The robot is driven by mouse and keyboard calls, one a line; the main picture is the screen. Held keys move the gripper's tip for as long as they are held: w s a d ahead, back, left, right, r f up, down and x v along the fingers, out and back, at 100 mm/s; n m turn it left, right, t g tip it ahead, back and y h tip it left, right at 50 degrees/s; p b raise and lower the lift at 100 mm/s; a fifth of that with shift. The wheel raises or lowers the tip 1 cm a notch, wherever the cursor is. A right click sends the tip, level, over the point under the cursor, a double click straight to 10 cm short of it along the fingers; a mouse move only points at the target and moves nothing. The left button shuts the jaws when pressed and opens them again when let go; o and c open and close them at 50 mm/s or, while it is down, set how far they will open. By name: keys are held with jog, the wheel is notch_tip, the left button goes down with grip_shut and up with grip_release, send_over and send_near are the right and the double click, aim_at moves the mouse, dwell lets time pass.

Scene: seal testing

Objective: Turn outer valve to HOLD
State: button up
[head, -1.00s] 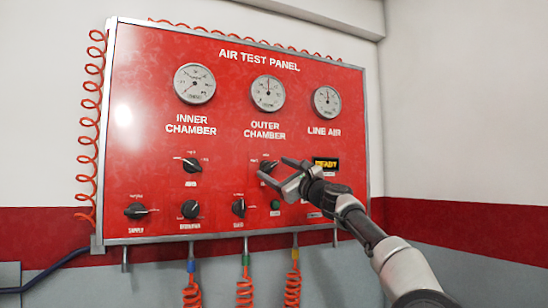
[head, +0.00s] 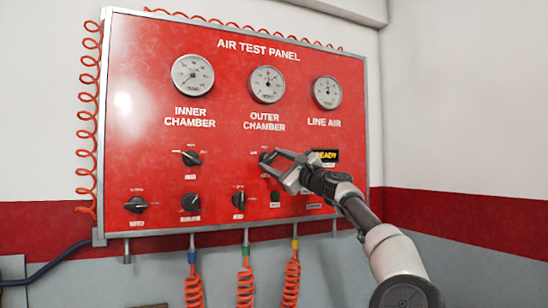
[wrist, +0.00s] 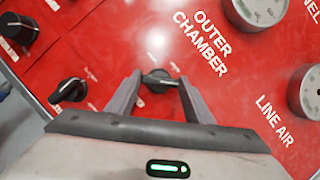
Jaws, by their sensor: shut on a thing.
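The outer valve is a black knob (head: 265,157) on the red panel, below the OUTER CHAMBER gauge. In the wrist view the knob (wrist: 160,79) sits between the two fingertips, its bar lying across the gap from finger to finger. My gripper (head: 268,160) reaches in from the right and is shut on the knob; its fingers also show in the wrist view (wrist: 160,82). The fingers hide part of the knob and its labels in the head view. I cannot read HOLD or tell clearly which label the pointer faces.
The inner chamber knob (head: 191,158) is to the left. A READY display (head: 325,155) is close behind my wrist. Coiled orange hoses (head: 245,288) hang below.

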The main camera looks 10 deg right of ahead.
jog(key=shift+n, duration=0.5)
jog(key=o, duration=1)
jog(key=shift+o, duration=0.2)
jog(key=shift+s+d+f+b, duration=0.2)
jog(key=shift+s+f+b, duration=0.05)
jog(key=shift+b, duration=0.3)
jog(key=b+v, duration=1.1)
jog(key=v, duration=0.5)
jog(key=shift+s+r, duration=0.2)
jog(key=shift+s, duration=0.2)
jog(key=shift+d, duration=0.15)
